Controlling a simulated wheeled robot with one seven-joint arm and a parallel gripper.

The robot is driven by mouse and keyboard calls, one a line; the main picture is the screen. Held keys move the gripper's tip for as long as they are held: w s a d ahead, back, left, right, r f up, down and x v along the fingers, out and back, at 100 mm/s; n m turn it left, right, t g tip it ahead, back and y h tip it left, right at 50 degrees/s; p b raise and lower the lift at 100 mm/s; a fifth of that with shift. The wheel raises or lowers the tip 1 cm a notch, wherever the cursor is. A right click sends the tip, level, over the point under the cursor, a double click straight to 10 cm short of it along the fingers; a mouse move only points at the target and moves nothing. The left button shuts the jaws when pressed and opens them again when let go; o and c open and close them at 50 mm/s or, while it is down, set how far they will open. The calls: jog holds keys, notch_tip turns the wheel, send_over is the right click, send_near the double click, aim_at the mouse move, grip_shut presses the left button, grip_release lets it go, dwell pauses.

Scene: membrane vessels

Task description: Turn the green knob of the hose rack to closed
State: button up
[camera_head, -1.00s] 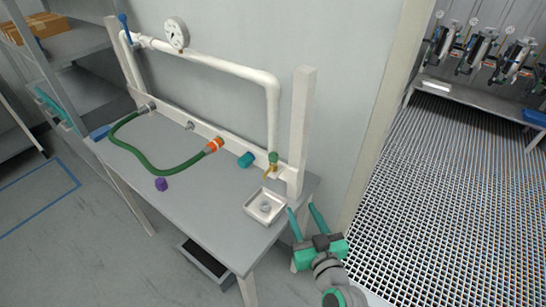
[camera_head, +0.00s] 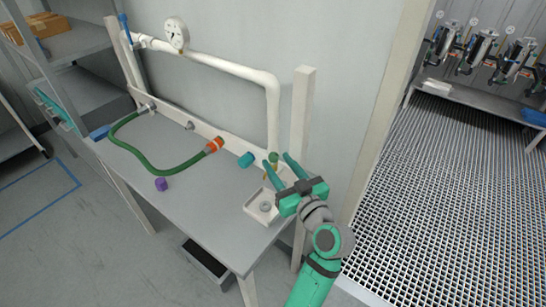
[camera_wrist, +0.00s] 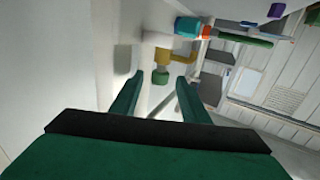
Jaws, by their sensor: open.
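The green knob (camera_head: 273,157) sits at the lower right end of the white pipe on the hose rack (camera_head: 303,120). In the wrist view the green knob (camera_wrist: 160,76) is ahead of the fingertips, joined to a yellow brass fitting (camera_wrist: 176,55). My gripper (camera_head: 277,161) is open, with its two teal fingers pointing at the knob. In the wrist view my gripper (camera_wrist: 158,85) has the knob roughly between its finger lines. I cannot tell whether the fingers reach around the knob. Part of the brass fitting is hidden behind a finger in the head view.
A white tray (camera_head: 251,207) lies just below my gripper. A teal cap (camera_head: 246,160), an orange hose end (camera_head: 214,145), a green hose (camera_head: 150,169) and a purple piece (camera_head: 161,184) are on the bench (camera_head: 205,225). A white post stands close behind my gripper.

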aim_at(276, 161)
jog(key=shift+x, duration=1.85)
jog(key=shift+c, duration=0.7)
grip_shut()
jog(key=c, duration=0.9)
grip_release()
